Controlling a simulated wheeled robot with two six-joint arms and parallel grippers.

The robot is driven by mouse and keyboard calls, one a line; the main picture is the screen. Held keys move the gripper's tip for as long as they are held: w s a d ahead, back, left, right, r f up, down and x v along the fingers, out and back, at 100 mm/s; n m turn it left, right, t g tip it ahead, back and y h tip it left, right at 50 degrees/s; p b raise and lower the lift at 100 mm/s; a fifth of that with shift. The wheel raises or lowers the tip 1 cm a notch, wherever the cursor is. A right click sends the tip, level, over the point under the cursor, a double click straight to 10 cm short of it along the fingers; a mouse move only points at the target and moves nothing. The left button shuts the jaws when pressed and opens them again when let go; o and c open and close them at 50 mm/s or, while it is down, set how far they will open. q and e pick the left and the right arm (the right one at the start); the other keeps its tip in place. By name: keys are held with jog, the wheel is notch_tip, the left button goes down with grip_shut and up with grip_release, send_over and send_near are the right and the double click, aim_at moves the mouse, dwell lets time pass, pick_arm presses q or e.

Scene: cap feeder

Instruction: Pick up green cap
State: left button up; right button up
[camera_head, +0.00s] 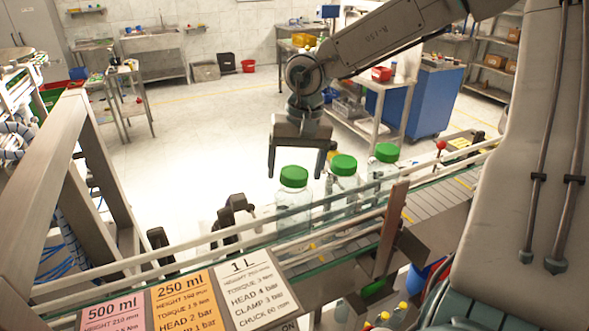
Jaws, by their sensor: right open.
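Three clear bottles with green caps stand in a row along the conveyor. The nearest green cap (294,176) sits on the left bottle (294,215). The middle green cap (344,165) and the right green cap (387,152) sit on the bottles behind it to the right. My right gripper (296,177) is open and empty, fingers pointing down. In the picture its fingertips lie on either side of the nearest cap, with gaps on both sides; I cannot tell how far apart in depth they are. My left gripper is out of view.
Rails (150,262) run along the conveyor (430,210). A brown post (391,230) stands at its front edge. A dark clamp-like part (234,212) is left of the bottles. A label panel (185,300) is in front. Open floor (200,140) lies beyond.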

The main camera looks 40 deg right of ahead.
jog(key=c, duration=1)
jog(key=shift+r, duration=0.1)
jog(key=shift+c, duration=0.2)
